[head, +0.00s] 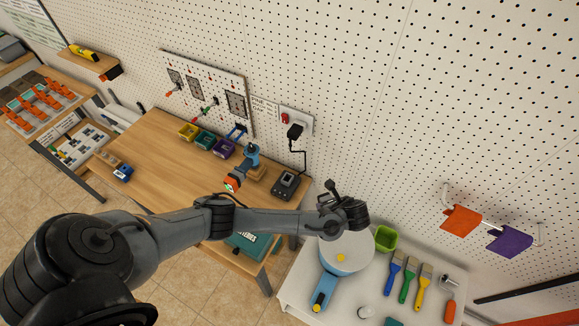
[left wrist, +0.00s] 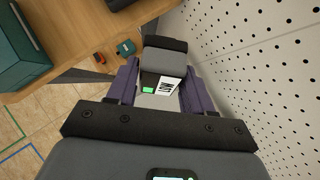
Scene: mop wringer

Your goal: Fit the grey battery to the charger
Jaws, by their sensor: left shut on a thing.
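My left gripper (head: 333,192) is at the right end of the arm, beyond the right edge of the wooden bench in the head view. In the left wrist view my left gripper (left wrist: 162,80) has its purple fingers shut on the grey battery (left wrist: 165,62), which has a dark end, a white label and a green patch. The battery is hard to make out in the head view. The black charger (head: 286,184) lies on the bench near its right end, left of the gripper and apart from it. A cable joins it to the wall plug. My right gripper is not in view.
A blue drill (head: 251,157) stands beside the charger. A teal batteries box (head: 243,245) is at the bench's front, partly behind my arm. A white table (head: 387,312) with a blue-handled round pan (head: 345,250), green cup (head: 386,238) and brushes lies below the gripper. The pegboard wall (head: 400,120) is behind.

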